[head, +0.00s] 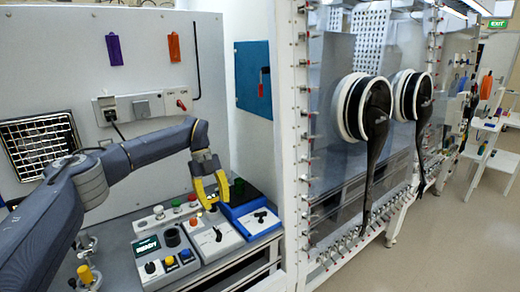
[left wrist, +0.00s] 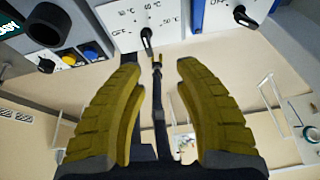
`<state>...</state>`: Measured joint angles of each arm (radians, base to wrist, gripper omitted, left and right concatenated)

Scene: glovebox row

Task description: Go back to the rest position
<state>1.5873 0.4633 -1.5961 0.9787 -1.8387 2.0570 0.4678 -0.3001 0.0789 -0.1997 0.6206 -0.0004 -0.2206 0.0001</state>
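My left arm (head: 140,150) reaches in from the left in the head view. Its gripper (head: 216,201) has yellow fingers pointing down over the control boxes on the bench. In the left wrist view the two yellow fingers of the left gripper (left wrist: 156,72) stand wide apart with nothing held between them. A black knob on a white box with temperature marks (left wrist: 147,38) shows beyond the fingertips. Whether the fingers touch a box cannot be told.
The bench holds a grey box with a green display (head: 146,245), a white box with a black knob (head: 212,240) and a blue-sided box (head: 250,216). Glovebox ports with black gloves (head: 363,108) are at the right. Open floor (head: 440,240) lies at far right.

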